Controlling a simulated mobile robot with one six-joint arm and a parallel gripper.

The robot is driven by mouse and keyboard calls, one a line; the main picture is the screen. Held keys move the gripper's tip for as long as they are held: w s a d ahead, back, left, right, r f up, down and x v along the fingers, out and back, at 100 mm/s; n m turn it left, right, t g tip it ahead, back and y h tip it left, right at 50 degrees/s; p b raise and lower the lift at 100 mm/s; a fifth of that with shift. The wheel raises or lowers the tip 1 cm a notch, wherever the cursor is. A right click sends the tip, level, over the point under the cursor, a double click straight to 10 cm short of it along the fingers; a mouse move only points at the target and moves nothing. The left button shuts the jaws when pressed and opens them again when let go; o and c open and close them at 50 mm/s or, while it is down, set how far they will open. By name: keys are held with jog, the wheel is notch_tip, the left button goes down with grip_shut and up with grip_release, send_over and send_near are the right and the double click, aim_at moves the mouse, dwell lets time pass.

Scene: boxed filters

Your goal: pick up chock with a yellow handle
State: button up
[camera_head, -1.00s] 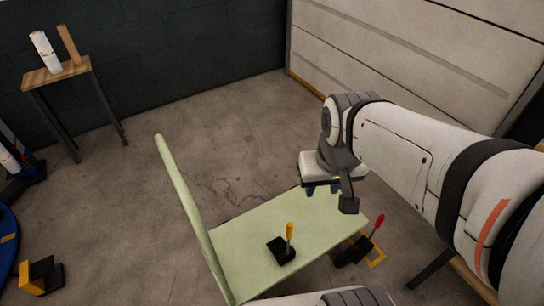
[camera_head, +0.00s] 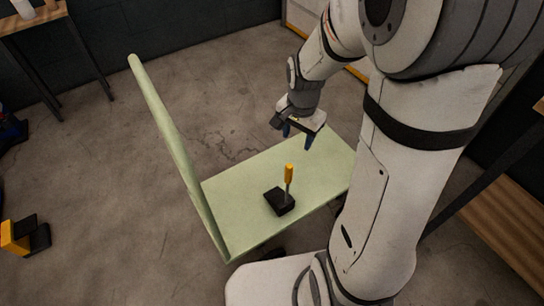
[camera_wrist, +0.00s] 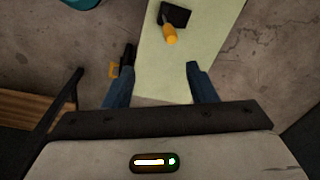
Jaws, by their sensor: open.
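The chock with a yellow handle (camera_head: 279,201) is a black block with an upright yellow-topped handle. It stands on the pale green platform of a cart (camera_head: 318,168). In the wrist view the chock (camera_wrist: 176,17) is near the top, with its yellow handle (camera_wrist: 169,34) pointing toward my gripper. My gripper (camera_head: 298,140) is above the far part of the platform, beyond the chock, apart from it. In the wrist view its two blue fingers (camera_wrist: 158,80) are spread wide with nothing between them.
The cart's tall green handle (camera_head: 165,130) rises at its left end. Another black and yellow chock (camera_head: 27,236) lies on the floor at left. A wooden table (camera_head: 35,20) stands at the back left. In the wrist view, a black and yellow object (camera_wrist: 122,65) lies beside the platform.

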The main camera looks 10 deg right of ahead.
aim_at(289, 171)
jog(key=w+f+m+b, duration=0.1)
jog(key=f+b, duration=0.1)
jog(key=f, duration=0.4)
jog(key=w+f+m+b, duration=0.1)
jog(key=f+b, duration=0.1)
jog(key=f, duration=0.4)
jog(key=w+f+m+b, duration=0.2)
jog(key=f, duration=0.4)
jog(key=shift+g, duration=0.4)
jog(key=f+b, duration=0.2)
jog(key=f, duration=0.3)
jog(key=shift+w+f, duration=0.15)
jog(key=shift+w, duration=0.05)
jog(key=shift+c, duration=0.4)
grip_shut()
